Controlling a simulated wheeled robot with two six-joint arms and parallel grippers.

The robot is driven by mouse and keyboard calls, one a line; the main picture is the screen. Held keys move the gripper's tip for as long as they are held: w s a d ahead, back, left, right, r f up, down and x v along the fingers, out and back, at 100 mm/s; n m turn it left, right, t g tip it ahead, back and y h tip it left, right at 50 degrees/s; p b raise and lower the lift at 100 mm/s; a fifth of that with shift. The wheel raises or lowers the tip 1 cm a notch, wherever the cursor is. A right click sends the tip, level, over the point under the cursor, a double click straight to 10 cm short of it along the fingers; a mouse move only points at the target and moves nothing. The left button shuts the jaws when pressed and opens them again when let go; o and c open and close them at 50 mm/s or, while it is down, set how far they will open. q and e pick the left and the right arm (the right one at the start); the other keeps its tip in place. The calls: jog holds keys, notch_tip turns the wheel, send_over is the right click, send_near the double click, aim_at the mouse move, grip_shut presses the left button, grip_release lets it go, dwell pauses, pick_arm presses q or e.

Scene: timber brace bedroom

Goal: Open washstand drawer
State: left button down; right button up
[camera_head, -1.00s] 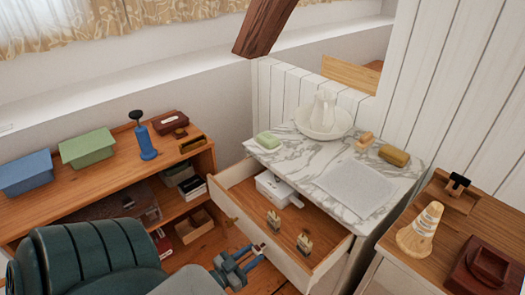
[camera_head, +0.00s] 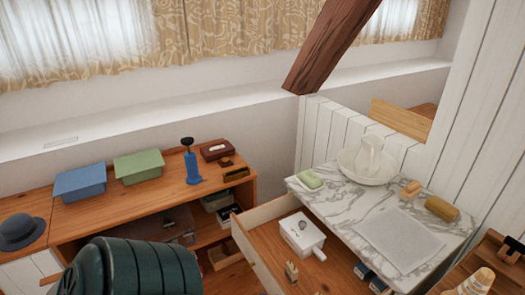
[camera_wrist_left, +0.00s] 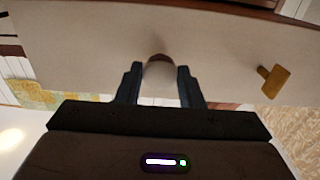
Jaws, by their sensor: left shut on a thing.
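The washstand (camera_head: 340,215) has a grey-veined marble top. Its pale drawer (camera_head: 250,258) stands pulled out below the top, and the front's lower part is cut off by the frame. In the left wrist view the drawer front (camera_wrist_left: 85,50) fills the upper part. My left gripper (camera_wrist_left: 159,68) is shut on a round knob (camera_wrist_left: 158,80) of this front, one finger on each side. My left gripper is out of the head view. My right gripper is in neither view.
The drawer holds a white lidded box (camera_head: 302,235), a brush (camera_head: 291,271) and dark blue items (camera_head: 368,276). A dark green chair (camera_head: 135,268) stands close in front, left of the drawer. A basin with a pitcher (camera_head: 368,155) stands on top. A low shelf (camera_head: 150,205) is at left.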

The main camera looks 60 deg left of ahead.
pick_arm(q)
jog(key=c, duration=1)
grip_release()
jog(key=shift+o, duration=0.2)
jog(key=s+b, duration=0.1)
jog(key=s, duration=0.9)
jog(key=shift+s+a+b, duration=0.3)
jog(key=shift+s+a, duration=0.1)
jog(key=shift+a, duration=0.05)
jog(key=shift+f, duration=0.1)
